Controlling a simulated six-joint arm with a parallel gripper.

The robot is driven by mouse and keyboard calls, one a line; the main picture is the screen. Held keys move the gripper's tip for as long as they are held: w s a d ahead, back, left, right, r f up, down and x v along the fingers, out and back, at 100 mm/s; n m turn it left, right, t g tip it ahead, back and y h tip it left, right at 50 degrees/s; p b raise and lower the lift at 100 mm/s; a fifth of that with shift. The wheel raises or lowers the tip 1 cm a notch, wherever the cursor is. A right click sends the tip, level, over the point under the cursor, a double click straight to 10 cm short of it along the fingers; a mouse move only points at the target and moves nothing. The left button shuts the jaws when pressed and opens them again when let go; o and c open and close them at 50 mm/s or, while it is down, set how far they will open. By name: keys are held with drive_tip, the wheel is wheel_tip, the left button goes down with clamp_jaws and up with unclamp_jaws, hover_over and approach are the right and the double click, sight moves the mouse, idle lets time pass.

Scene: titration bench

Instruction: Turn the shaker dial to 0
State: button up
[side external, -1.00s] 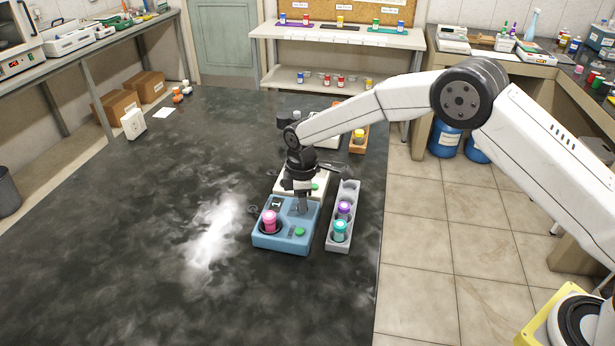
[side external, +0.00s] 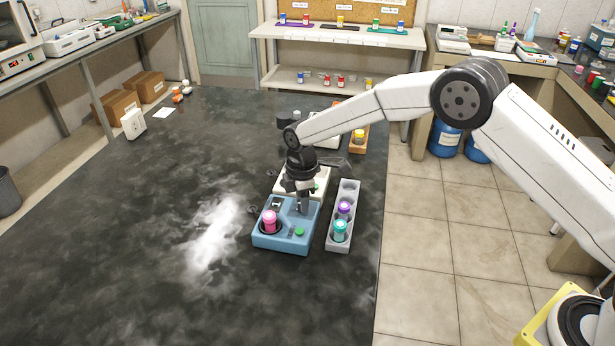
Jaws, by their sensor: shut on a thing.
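The blue shaker (side external: 283,243) sits on the dark bench, with a pink-capped bottle (side external: 269,221) standing in its left well. A green button (side external: 299,232) is on its front right. My gripper (side external: 304,209) points down over the back right of the shaker. Its fingers are shut on the shaker's dial, which they hide almost wholly. The dial's pointer and scale cannot be read here. A small dark display (side external: 277,203) shows at the shaker's back left.
A grey rack (side external: 335,246) with a purple-capped and a teal-capped bottle stands close on the right. A whitish device (side external: 318,190) is right behind the shaker. An orange rack (side external: 358,145) is farther back.

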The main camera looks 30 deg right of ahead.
drive_tip(key=n, duration=0.4)
drive_tip(key=shift+n, duration=1.9)
drive_tip(key=o, duration=1.3)
drive_tip(key=shift+r, duration=0.15)
drive_tip(key=shift+r, duration=3.35)
